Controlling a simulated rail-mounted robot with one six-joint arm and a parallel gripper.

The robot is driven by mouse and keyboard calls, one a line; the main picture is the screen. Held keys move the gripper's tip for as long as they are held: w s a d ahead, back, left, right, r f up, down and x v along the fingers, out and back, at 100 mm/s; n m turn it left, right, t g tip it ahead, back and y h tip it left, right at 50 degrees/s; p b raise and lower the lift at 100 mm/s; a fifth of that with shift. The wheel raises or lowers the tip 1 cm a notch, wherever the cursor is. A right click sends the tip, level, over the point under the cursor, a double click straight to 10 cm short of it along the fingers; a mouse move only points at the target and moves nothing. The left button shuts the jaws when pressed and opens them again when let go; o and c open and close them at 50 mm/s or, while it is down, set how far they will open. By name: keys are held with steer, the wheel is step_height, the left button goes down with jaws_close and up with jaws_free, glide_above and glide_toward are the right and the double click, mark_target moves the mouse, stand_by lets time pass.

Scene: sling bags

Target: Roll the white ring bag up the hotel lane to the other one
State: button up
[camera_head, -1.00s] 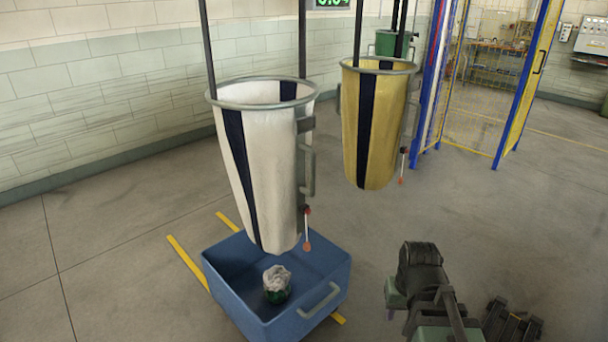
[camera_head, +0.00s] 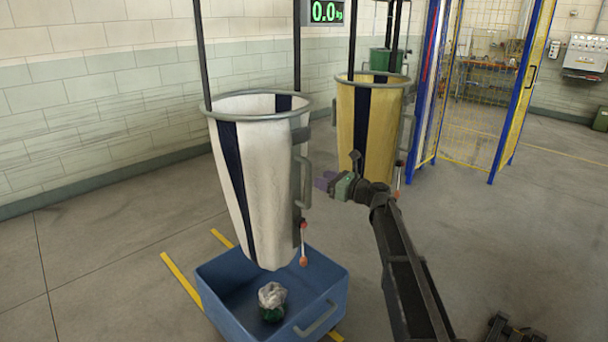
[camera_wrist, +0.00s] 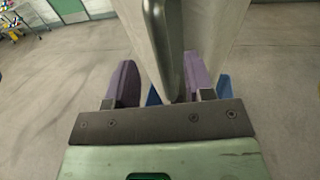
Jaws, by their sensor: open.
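The white ring bag (camera_head: 262,165), with dark blue stripes, hangs from a metal ring at left, over a blue bin. A grey handle (camera_head: 303,180) stands on its right side, with a red-tipped lever below. My gripper (camera_head: 320,182) is beside this handle, its purple fingers pointing left at it. In the wrist view the open fingers (camera_wrist: 160,88) lie either side of the grey handle (camera_wrist: 168,45), with the bag's white cloth behind. Whether the fingers touch the handle I cannot tell. The yellow ring bag (camera_head: 366,125) hangs behind to the right, partly hidden by my arm.
The blue bin (camera_head: 232,307) below the white bag holds a small white-and-green bundle (camera_head: 271,300). A green display (camera_head: 326,12) reads 0.0 on the wall side. A blue-and-yellow mesh gate (camera_head: 470,95) stands at right. Grey floor is clear between.

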mark_target(311, 175)
steer(key=x, duration=0.8)
steer(key=shift+s, duration=0.1)
steer(key=shift+c, duration=0.2)
jaws_close()
